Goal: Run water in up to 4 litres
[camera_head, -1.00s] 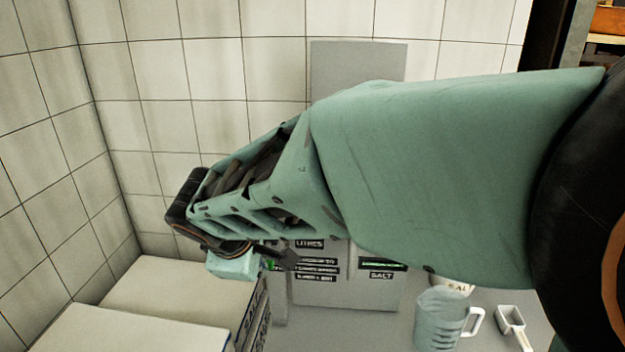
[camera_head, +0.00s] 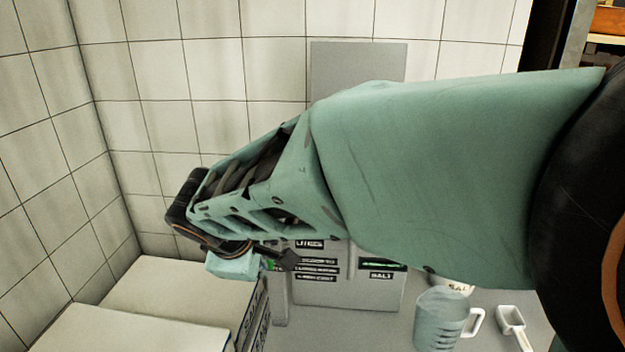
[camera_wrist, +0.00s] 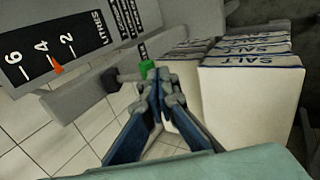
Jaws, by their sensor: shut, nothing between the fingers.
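In the wrist view, a black gauge panel (camera_wrist: 84,32) reads "LITRES" with marks 2, 4 and 6. An orange pointer (camera_wrist: 56,66) stands about at the 4 mark. In the head view my gripper (camera_head: 289,260) is in front of the lower left of the grey labelled panel (camera_head: 345,290). My arm hides much of that panel.
White blocks or bags marked "SALT" (camera_wrist: 250,100) stand close on the right in the wrist view. In the head view, a clear measuring jug (camera_head: 440,320) and a white scoop (camera_head: 511,322) are on the grey counter at right, near a partly hidden salt container (camera_head: 457,284).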

